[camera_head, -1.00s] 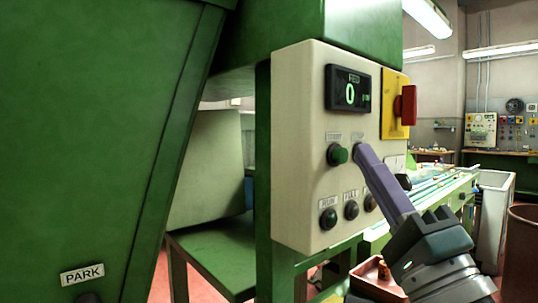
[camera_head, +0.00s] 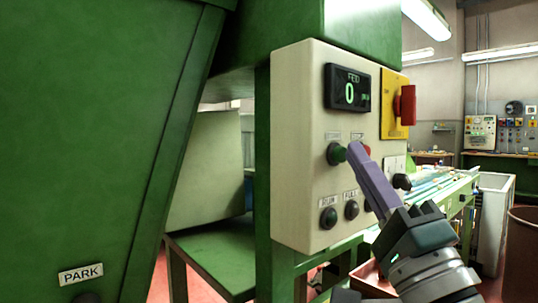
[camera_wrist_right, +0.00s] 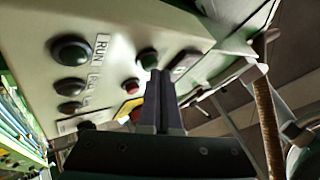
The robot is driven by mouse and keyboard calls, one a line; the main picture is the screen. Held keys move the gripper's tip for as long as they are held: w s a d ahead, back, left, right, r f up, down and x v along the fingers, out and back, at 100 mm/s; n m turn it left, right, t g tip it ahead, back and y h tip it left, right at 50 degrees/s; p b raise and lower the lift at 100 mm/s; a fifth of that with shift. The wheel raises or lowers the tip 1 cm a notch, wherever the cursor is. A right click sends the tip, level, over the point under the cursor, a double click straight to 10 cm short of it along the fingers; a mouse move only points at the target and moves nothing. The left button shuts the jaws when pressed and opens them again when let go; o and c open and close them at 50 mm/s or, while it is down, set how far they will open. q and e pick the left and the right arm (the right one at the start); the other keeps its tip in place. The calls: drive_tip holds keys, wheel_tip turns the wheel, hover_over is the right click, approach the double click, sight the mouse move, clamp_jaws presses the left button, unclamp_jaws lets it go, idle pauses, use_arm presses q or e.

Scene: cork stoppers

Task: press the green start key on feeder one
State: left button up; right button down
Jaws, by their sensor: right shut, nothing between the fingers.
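The green start key (camera_head: 337,154) sits on the cream control panel (camera_head: 297,150), below a dark display (camera_head: 348,88) with a green 0. It also shows in the right wrist view (camera_wrist_right: 148,58), just beyond the fingertips. My right gripper (camera_head: 354,148) is shut and empty, its purple-grey fingers pointing up and left at the panel. The tips are right beside the green key in the head view; I cannot tell whether they touch it. In the wrist view the shut fingers (camera_wrist_right: 158,75) end close below the key. My left gripper is not in view.
A red key (camera_head: 367,151) shows just right of the fingers. Dark knobs (camera_head: 328,218) line the lower panel. A red switch on a yellow plate (camera_head: 392,104) is at the upper right. A large green housing (camera_head: 90,140) fills the left.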

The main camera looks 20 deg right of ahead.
drive_tip(key=shift+w+a, duration=0.1)
drive_tip(key=shift+w, duration=0.1)
idle(0.4)
drive_tip(key=shift+s, duration=0.1)
drive_tip(key=shift+s+d+p, duration=0.3)
drive_tip(key=shift+s+d, duration=0.05)
drive_tip(key=shift+s, duration=0.35)
drive_tip(key=s, duration=0.1)
drive_tip(key=s+d+p, duration=0.1)
drive_tip(key=s, duration=0.1)
drive_tip(key=s+d+p, duration=0.1)
drive_tip(key=shift+s, duration=0.3)
drive_tip(key=shift+a, duration=0.1)
idle(0.5)
